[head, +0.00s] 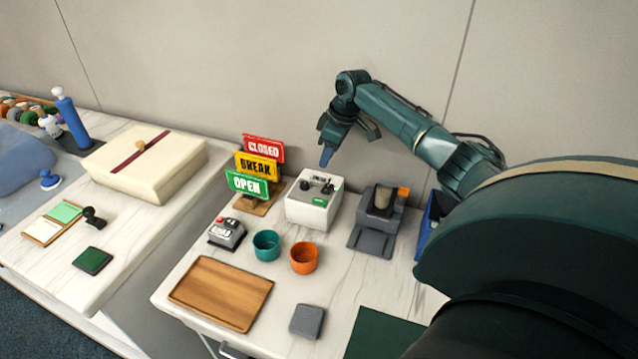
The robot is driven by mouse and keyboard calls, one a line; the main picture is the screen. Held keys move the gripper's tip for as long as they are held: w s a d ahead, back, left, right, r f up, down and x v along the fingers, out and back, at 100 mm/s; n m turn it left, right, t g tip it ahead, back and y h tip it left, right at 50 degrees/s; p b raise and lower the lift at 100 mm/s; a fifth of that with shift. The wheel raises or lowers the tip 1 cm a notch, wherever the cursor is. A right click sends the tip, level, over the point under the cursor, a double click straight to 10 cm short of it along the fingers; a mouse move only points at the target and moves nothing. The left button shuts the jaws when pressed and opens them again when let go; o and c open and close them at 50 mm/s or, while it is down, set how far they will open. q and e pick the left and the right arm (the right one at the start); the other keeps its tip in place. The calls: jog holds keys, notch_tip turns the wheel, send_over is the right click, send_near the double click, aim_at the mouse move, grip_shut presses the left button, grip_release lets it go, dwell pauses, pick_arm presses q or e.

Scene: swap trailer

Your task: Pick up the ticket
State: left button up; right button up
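I cannot make out a ticket for certain. A white box-shaped device (312,207) with dark knobs on top and a small green label stands on the right-hand counter; it may be a ticket machine, but I cannot tell. My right gripper (326,156) is in the air above and just behind this device, its bluish fingertips pointing down. The fingers overlap from this angle, so their opening does not show. Nothing is visibly held in it. My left gripper is not in view.
Behind the device's left side stand CLOSED, BREAK and OPEN signs (247,184). A teal cup (266,246), an orange cup (304,258), a wooden tray (222,306) and a grey block (307,321) lie in front. A grey machine (374,240) stands right. My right arm covers the right side.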

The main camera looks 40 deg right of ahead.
aim_at(319, 175)
jog(key=shift+a+p+x, duration=0.15)
jog(key=shift+a+x, duration=0.05)
jog(key=shift+x, duration=1.15)
jog(key=shift+a+p+x, duration=0.15)
jog(key=shift+x, duration=1.2)
jog(key=shift+c, duration=0.2)
grip_shut()
